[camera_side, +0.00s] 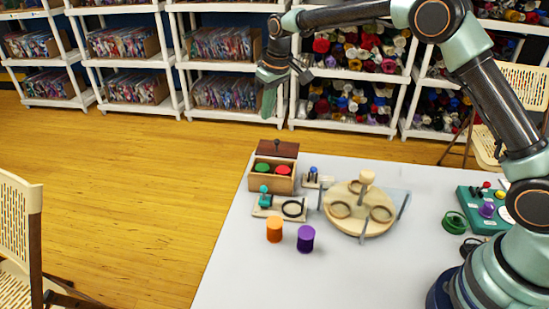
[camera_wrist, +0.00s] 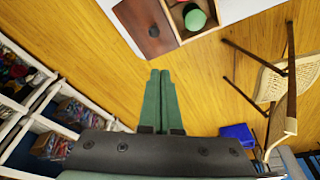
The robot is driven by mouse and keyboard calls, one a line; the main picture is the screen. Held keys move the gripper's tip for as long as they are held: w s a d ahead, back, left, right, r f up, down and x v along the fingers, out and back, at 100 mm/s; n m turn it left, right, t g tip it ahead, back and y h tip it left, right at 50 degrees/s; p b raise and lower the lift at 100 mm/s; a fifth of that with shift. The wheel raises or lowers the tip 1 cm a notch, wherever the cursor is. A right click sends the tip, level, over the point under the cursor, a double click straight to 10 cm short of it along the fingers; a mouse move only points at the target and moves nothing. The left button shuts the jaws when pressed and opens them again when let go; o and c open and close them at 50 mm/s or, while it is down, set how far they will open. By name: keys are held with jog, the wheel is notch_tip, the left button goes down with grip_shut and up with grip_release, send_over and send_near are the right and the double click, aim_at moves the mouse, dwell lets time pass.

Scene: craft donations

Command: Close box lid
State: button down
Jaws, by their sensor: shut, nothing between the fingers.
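A small wooden box (camera_side: 271,181) stands at the far left of the white table in the side view, with a green and a red round piece inside. Its dark brown lid (camera_side: 278,148) stands open at the back edge. In the wrist view the brown lid (camera_wrist: 145,27) is at the top, beside the open box (camera_wrist: 177,28) with a green piece in it. My gripper (camera_side: 269,103) is raised well above and behind the box, pointing down, apart from the lid. Its green fingers (camera_wrist: 160,72) are together and empty.
A round wooden tray (camera_side: 360,226) with rings stands right of the box. Orange (camera_side: 274,229) and purple (camera_side: 306,238) cylinders stand in front. A green panel (camera_side: 485,208) lies at the right. White shelves (camera_side: 230,65) stand behind; open floor lies left of the table.

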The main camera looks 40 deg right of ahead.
jog(key=d, duration=0.1)
send_near(263, 143)
jog(key=shift+t, duration=0.4)
jog(key=x, duration=0.6)
jog(key=shift+w+a+r, duration=0.1)
jog(key=shift+w, duration=0.15)
jog(key=shift+s+d+r, duration=0.15)
jog(key=shift+s, duration=0.45)
jog(key=shift+s+d+r, duration=0.1)
jog(key=shift+s+d, duration=0.05)
jog(key=shift+s, duration=0.5)
jog(key=shift+s+d+r, duration=0.1)
jog(key=shift+s+r, duration=0.05)
jog(key=shift+s, duration=0.45)
jog(key=s+a, duration=0.6)
